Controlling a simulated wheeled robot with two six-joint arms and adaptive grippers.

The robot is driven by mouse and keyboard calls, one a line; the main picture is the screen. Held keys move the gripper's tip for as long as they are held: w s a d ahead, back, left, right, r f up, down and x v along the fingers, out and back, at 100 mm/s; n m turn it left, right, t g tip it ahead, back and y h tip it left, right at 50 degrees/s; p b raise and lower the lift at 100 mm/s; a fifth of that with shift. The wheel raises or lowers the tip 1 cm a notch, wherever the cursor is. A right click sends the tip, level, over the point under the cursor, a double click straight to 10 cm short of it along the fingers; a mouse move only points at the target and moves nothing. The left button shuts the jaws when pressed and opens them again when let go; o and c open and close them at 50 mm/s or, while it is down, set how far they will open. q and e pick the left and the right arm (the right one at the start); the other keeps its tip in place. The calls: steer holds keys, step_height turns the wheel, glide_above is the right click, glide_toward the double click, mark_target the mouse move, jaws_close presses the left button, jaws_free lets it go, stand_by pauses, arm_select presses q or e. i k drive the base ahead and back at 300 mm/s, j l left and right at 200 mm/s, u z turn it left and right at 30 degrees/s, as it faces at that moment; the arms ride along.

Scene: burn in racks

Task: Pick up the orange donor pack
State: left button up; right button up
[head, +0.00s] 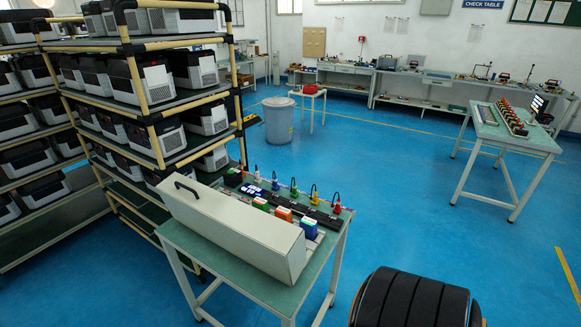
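The orange donor pack (283,213) sits on the near table (258,280), in a row between a green pack (260,203) and a blue pack (308,227). A long pale box (230,230) with a black handle stands in front of the packs and hides their lower parts. Neither of my grippers shows in the head view.
Several coloured upright connectors stand along a dark strip (300,203) behind the packs. A tall rack (150,110) of units stands left of the table. A dark ribbed rounded shape (412,300) is at the bottom edge.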

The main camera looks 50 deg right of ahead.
mark_target(281, 212)
steer(key=z, duration=1.8)
steer(key=l, duration=0.05)
